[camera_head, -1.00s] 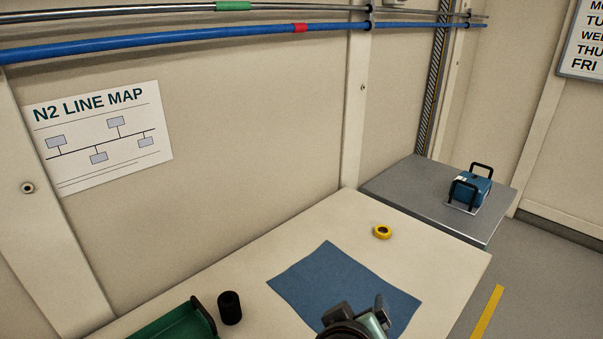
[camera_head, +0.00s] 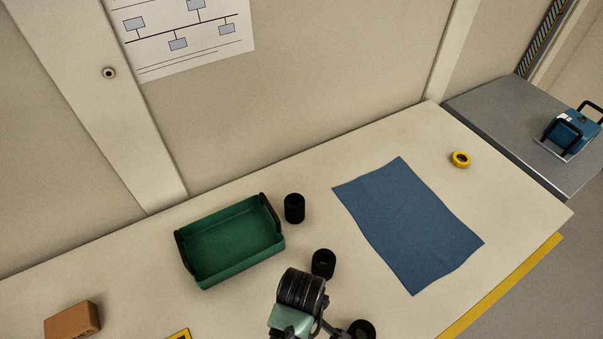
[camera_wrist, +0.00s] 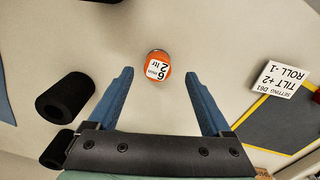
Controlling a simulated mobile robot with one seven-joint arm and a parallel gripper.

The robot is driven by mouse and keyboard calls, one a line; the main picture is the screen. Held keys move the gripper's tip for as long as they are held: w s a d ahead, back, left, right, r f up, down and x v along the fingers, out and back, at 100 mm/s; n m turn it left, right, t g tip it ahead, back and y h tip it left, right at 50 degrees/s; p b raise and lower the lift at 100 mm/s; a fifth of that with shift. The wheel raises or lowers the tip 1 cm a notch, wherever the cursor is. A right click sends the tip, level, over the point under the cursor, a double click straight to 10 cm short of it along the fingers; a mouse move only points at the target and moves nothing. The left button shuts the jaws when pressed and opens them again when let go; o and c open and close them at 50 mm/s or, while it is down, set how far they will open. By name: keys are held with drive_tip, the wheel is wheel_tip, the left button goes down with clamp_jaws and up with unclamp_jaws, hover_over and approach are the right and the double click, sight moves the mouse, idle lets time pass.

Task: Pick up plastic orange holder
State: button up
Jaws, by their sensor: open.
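The orange holder (camera_wrist: 164,56) shows in the wrist view as a small round orange piece with a white printed label on top. It sits on the pale bench, beyond and between my fingertips, near the middle of the picture. My gripper (camera_wrist: 159,73) is open, with its two blue fingers apart and nothing held between them. I cannot tell how far above the holder the fingers are. In the head view my dark wrist shows at the bottom middle, and the holder is not visible there.
Black cylinders (camera_head: 294,208) stand near my arm; two show left in the wrist view (camera_wrist: 65,97). A green tray (camera_head: 232,243), blue cloth (camera_head: 405,225), yellow ring (camera_head: 461,159) and brown box (camera_head: 72,321) lie on the bench. A white card (camera_wrist: 279,79) overlaps a grey mat (camera_wrist: 270,125).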

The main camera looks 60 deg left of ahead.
drive_tip(key=shift+w+a+f, duration=0.1)
drive_tip(key=shift+a+f, duration=0.05)
drive_tip(key=shift+f, duration=2.4)
clamp_jaws()
